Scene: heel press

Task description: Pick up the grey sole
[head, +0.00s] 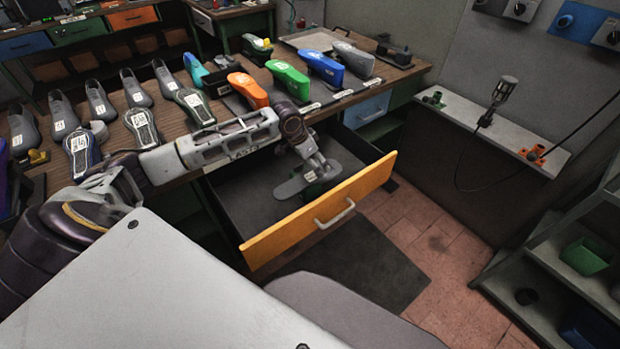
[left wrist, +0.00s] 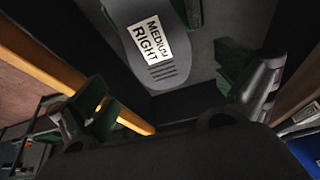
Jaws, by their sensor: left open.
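The grey sole (head: 293,186) is inside the open drawer with the yellow front (head: 330,205). In the left wrist view the sole (left wrist: 160,72) shows one end with a white label reading "MEDIUM RIGHT". Green pieces stand beside it there; I cannot tell how they bear it. My left gripper (head: 318,165) reaches down into the drawer at the right part of the sole. In the left wrist view its fingers (left wrist: 168,98) are wide apart, with the sole's labelled end ahead of the gap and nothing held. My right gripper is not in view.
The wooden bench (head: 225,105) above the drawer carries grey shoe lasts, dark soles with labels, and orange, green and blue shoe forms. A dark mat (head: 355,265) lies on the tiled floor. A shelf with a green bin (head: 584,257) stands at the right.

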